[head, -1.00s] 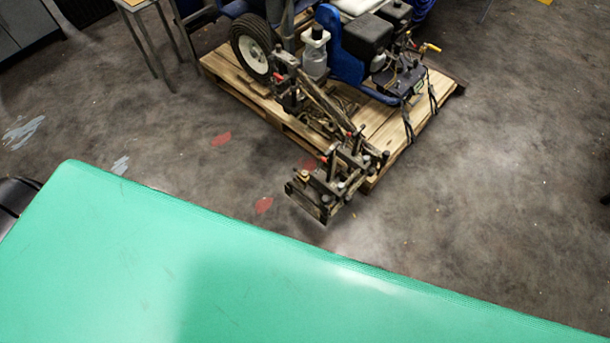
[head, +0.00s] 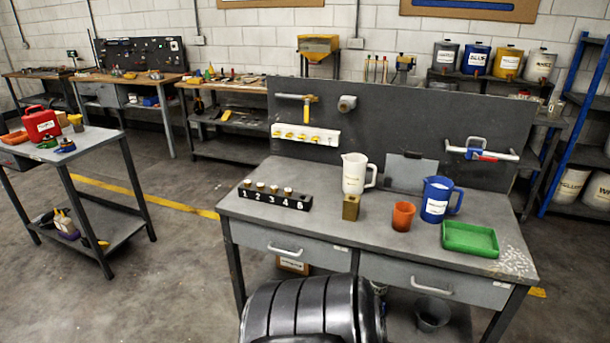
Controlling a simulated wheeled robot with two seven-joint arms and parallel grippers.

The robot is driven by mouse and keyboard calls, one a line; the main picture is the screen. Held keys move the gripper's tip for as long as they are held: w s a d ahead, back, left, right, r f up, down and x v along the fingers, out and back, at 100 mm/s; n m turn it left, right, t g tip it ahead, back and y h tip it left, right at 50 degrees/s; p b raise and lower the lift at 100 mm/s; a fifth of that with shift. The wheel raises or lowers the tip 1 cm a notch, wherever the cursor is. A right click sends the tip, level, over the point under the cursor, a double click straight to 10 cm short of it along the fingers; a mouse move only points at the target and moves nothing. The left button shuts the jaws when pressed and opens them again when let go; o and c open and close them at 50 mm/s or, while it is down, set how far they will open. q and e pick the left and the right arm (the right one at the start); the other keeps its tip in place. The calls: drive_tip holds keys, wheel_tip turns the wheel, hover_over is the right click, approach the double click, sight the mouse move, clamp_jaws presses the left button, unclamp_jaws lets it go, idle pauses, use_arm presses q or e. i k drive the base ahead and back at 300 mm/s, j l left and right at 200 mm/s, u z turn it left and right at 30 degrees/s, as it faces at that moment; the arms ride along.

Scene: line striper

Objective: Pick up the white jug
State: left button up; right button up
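The white jug (head: 354,174) stands upright on the grey workbench (head: 330,222), near its back panel. Its handle points to the right and a small label shows on its front. A small brass-coloured block (head: 351,207) stands just in front of it and overlaps its lower edge in the view. Neither of my grippers shows in the head view.
A blue jug (head: 438,199), an orange cup (head: 403,216) and a green tray (head: 470,239) stand right of the white jug. A numbered black rack (head: 275,198) stands left. A side table (head: 85,146) is at far left, with open floor between.

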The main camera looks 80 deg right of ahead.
sight(356, 165)
drive_tip(key=z, duration=3.05)
drive_tip(key=i+z, duration=0.3)
drive_tip(key=i+j, duration=0.05)
drive_tip(key=i, duration=0.05)
